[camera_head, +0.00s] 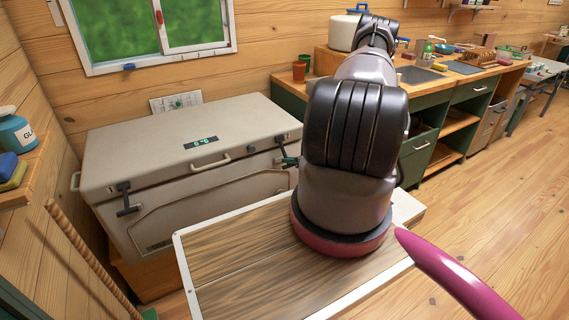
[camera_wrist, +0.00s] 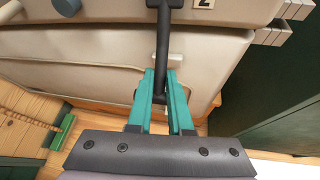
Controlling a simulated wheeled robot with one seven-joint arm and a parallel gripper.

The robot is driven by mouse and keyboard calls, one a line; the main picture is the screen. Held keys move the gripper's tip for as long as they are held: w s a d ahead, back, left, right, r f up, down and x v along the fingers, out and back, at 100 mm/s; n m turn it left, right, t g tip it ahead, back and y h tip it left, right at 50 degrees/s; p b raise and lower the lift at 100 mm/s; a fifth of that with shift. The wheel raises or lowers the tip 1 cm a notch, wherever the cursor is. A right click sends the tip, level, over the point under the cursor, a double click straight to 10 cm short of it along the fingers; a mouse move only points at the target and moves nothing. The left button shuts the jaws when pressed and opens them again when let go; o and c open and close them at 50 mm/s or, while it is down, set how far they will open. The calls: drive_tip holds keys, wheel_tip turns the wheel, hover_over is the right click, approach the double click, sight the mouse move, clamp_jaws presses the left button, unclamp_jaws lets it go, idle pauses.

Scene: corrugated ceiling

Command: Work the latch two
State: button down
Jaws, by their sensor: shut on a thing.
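A beige chest (camera_head: 200,135) with a closed lid stands against the wall in the head view. A black latch (camera_wrist: 162,40) hangs down its front in the wrist view, beside a label marked 2 (camera_wrist: 204,3). My gripper (camera_wrist: 161,76) has teal fingers, shut on the lower part of the latch bar, one finger on each side. Another black latch (camera_head: 126,198) is at the chest's left front.
A wood-topped white-framed table (camera_head: 235,260) stands in front of the chest, under my arm. A green-fronted counter (camera_head: 440,107) with a sink runs along the right. A shelf with a blue bottle (camera_head: 16,132) is at the left. Open floor lies at the right.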

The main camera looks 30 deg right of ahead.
drive_tip(key=r+g, duration=0.2)
drive_tip(key=s+r+g, duration=0.1)
drive_tip(key=r+g, duration=0.1)
drive_tip(key=shift+s+h, duration=0.1)
drive_tip(key=shift+h, duration=0.2)
drive_tip(key=shift+s+d+r+m+g, duration=0.1)
drive_tip(key=shift+s+r+m+g, duration=0.1)
drive_tip(key=shift+r, duration=0.3)
drive_tip(key=shift+s+r+m+g, duration=0.1)
drive_tip(key=shift+s+r+g, duration=0.1)
drive_tip(key=shift+r, duration=0.25)
drive_tip(key=shift+s+f, duration=0.1)
drive_tip(key=shift+s, duration=0.05)
drive_tip(key=c, duration=0.8)
unclamp_jaws()
drive_tip(key=shift+c, duration=0.2)
drive_tip(key=v, duration=1)
drive_tip(key=shift+s+r, duration=0.2)
drive_tip(key=shift+r, duration=0.15)
drive_tip(key=shift+d, duration=0.1)
